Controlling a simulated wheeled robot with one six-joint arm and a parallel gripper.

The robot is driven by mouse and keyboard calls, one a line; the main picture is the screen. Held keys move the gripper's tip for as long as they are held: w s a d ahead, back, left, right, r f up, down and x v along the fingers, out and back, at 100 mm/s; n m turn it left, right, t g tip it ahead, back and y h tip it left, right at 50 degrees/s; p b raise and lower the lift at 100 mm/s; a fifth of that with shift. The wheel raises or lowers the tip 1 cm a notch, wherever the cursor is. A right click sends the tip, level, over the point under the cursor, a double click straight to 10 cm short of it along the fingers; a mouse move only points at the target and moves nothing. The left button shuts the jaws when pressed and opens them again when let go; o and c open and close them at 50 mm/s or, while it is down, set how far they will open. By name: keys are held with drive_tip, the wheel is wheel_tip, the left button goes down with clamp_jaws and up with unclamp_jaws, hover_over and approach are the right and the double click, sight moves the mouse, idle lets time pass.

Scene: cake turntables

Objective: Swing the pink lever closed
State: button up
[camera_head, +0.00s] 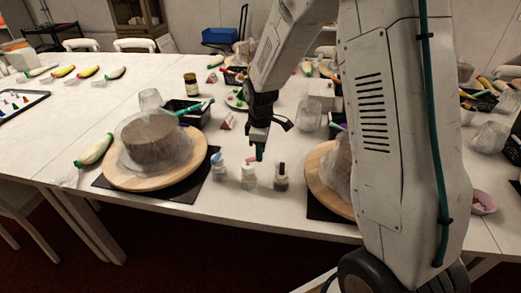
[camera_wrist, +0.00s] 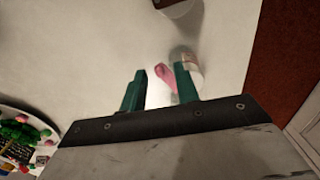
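The pink lever (camera_wrist: 164,75) sticks out from the top of a small clear bottle (camera_head: 248,179) near the front edge of the table. In the wrist view the bottle (camera_wrist: 188,62) is partly hidden behind my right-hand finger. My gripper (camera_head: 257,147) points down just above and beside this bottle. Its two green fingers (camera_wrist: 160,82) are apart, with the pink lever showing between and just beyond their tips. I cannot tell whether a finger touches the lever.
A blue-topped bottle (camera_head: 217,166) stands to the left and a dark-topped bottle (camera_head: 281,177) to the right. Wooden turntables (camera_head: 125,178) with wrapped cakes flank them on black mats. A black basket (camera_head: 187,112) stands behind. The table's front edge is close.

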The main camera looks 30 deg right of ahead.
clamp_jaws()
drive_tip(key=shift+s, duration=0.1)
drive_tip(key=s+a+m, duration=0.3)
drive_tip(key=a+m, duration=0.2)
drive_tip(key=m, duration=1.4)
drive_tip(key=shift+s+a, duration=0.25)
drive_tip(key=shift+a, duration=0.1)
idle(0.3)
